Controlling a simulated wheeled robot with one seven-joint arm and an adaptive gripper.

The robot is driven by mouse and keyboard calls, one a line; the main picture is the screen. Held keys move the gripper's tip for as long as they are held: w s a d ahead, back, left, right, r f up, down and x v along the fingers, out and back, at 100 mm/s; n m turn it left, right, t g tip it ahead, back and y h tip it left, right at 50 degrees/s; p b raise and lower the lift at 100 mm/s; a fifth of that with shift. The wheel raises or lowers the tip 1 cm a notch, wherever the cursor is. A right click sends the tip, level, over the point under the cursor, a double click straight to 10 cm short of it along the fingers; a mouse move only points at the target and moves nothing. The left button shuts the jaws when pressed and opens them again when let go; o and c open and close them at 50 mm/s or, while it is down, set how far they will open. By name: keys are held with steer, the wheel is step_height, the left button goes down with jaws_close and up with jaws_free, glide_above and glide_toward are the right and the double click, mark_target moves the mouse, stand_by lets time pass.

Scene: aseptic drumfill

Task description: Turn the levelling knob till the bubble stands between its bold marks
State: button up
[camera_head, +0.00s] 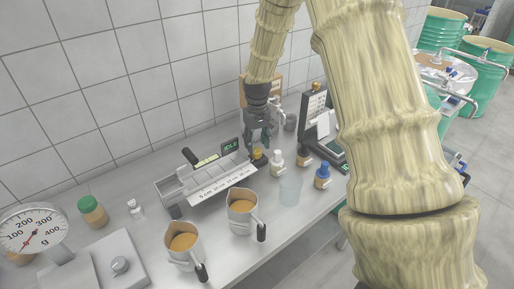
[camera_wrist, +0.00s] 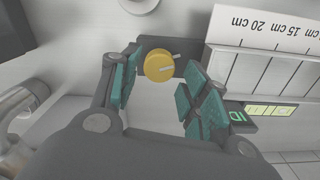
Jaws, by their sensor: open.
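The levelling knob (camera_wrist: 159,65) is a round yellow knob with a pale pointer line, set on a dark block at the right end of the grey weighing-tray device (camera_head: 215,187). It also shows in the head view (camera_head: 258,154). My gripper (camera_head: 259,139) points down over the knob. In the wrist view its teal finger pads (camera_wrist: 160,82) are open on either side of the knob, with gaps showing. The yellow-green bubble vial (camera_wrist: 269,110) lies beside a small green display. In the head view the vial (camera_head: 207,160) is tiny. I cannot make out the bubble against its marks.
Small bottles with white (camera_head: 276,157) and blue (camera_head: 323,175) caps and a clear beaker (camera_head: 290,189) stand close right of the knob. Two filled jugs (camera_head: 242,211) stand in front. A dial scale (camera_head: 36,231) is at the left. The tiled wall is behind.

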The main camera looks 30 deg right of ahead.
mark_target(256, 150)
steer(key=w+f, duration=0.1)
steer(key=f, duration=0.2)
steer(key=shift+w, duration=0.35)
steer(key=shift+s+f, duration=0.15)
steer(key=shift+f, duration=0.1)
steer(key=shift+s+p, duration=0.3)
steer(key=shift+s+d+r, duration=0.1)
steer(key=shift+s+r, duration=0.1)
steer(key=shift+s, duration=0.4)
steer(key=shift+w+f, duration=0.5)
steer(key=shift+w, duration=0.2)
steer(key=shift+c, duration=0.9)
steer(key=shift+s+r, duration=0.1)
steer(key=shift+s, duration=0.1)
steer(key=c, duration=0.6)
